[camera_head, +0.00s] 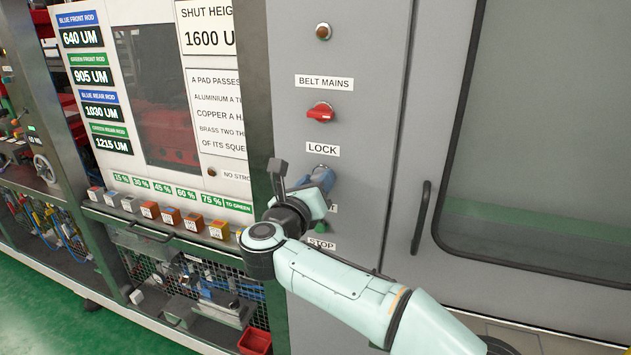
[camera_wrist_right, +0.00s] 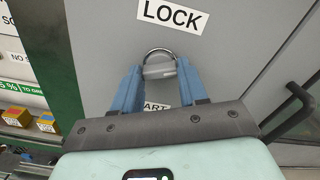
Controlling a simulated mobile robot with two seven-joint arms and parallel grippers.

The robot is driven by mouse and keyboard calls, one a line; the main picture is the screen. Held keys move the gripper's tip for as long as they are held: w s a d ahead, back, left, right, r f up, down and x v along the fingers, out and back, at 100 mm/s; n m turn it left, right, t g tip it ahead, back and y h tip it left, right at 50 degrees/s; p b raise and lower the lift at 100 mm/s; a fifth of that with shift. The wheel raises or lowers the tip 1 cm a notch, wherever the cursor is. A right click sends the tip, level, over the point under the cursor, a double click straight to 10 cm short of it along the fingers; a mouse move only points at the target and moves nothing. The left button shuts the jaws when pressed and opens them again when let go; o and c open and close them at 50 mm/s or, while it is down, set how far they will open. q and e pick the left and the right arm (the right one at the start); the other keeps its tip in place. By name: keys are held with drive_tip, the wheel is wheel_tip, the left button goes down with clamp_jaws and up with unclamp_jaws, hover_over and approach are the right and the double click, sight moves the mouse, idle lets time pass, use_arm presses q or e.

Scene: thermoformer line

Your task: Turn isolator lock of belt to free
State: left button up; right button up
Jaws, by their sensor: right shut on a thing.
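The BELT MAINS panel (camera_head: 345,40) is grey, with a red rotary switch (camera_head: 320,113) under its BELT MAINS label (camera_head: 324,83). Below the switch is the LOCK label (camera_head: 322,149), which also shows in the wrist view (camera_wrist_right: 172,15). My left gripper is not in view.
A green button (camera_head: 321,227) and the STOP label (camera_head: 321,244) sit below, partly behind my right wrist. A door handle (camera_head: 420,217) stands out to the right. Small coloured blocks (camera_head: 170,215) line a ledge at left.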

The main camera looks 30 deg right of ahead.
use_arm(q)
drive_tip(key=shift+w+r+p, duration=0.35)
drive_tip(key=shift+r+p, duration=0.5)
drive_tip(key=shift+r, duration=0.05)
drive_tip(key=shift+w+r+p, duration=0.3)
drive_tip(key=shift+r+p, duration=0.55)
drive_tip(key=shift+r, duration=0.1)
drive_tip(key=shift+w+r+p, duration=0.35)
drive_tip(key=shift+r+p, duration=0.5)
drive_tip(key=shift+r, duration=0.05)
use_arm(e)
drive_tip(key=shift+n, duration=6.5)
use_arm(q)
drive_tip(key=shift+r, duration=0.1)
use_arm(e)
drive_tip(key=o, duration=1.1)
drive_tip(key=shift+c, duration=0.2)
drive_tip(key=shift+a, duration=0.1)
